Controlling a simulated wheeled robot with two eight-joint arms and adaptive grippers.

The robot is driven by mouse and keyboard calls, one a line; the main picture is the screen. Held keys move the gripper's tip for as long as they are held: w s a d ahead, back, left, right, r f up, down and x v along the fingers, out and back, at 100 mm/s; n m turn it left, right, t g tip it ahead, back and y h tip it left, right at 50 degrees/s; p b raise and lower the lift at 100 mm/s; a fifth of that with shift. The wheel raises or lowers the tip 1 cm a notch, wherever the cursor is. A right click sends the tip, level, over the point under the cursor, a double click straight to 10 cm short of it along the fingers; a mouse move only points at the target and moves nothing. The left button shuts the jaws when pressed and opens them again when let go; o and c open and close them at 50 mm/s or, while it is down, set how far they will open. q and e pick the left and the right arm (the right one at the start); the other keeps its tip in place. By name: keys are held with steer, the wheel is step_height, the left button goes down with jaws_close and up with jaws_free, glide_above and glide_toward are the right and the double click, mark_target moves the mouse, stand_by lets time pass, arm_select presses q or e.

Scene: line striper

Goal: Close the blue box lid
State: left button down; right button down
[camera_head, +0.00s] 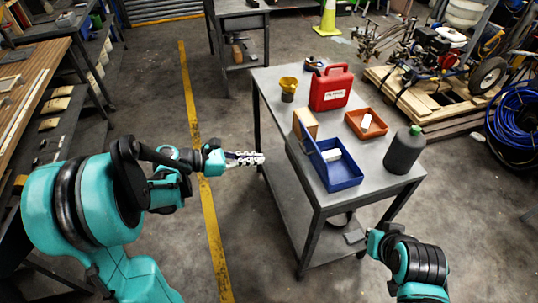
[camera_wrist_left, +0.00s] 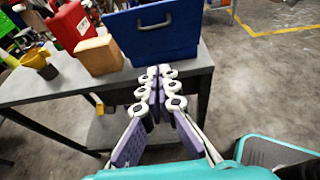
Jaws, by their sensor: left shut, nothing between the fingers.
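The blue box (camera_head: 340,180) stands on the grey table near its front edge, with a white item inside. Its blue lid (camera_head: 312,150) stands raised on the box's left side, so the box is open. In the left wrist view the blue lid (camera_wrist_left: 155,32) faces the camera, just beyond the fingertips. My left gripper (camera_head: 262,158) is shut and empty, left of the table and apart from the lid; it also shows in the left wrist view (camera_wrist_left: 160,70). My right arm is at the lower right, in front of the table; its fingers cannot be made out clearly.
The floor left of the table is clear.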

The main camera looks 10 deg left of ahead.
mark_target(309, 154)
arm_select(q)
steer(key=r+b+x, duration=0.2)
steer(key=b+x, duration=0.1)
steer(key=x, duration=0.8)
steer(key=shift+w+d+r, duration=0.25)
steer(key=shift+w+d, duration=0.1)
steer(key=shift+d, duration=0.3)
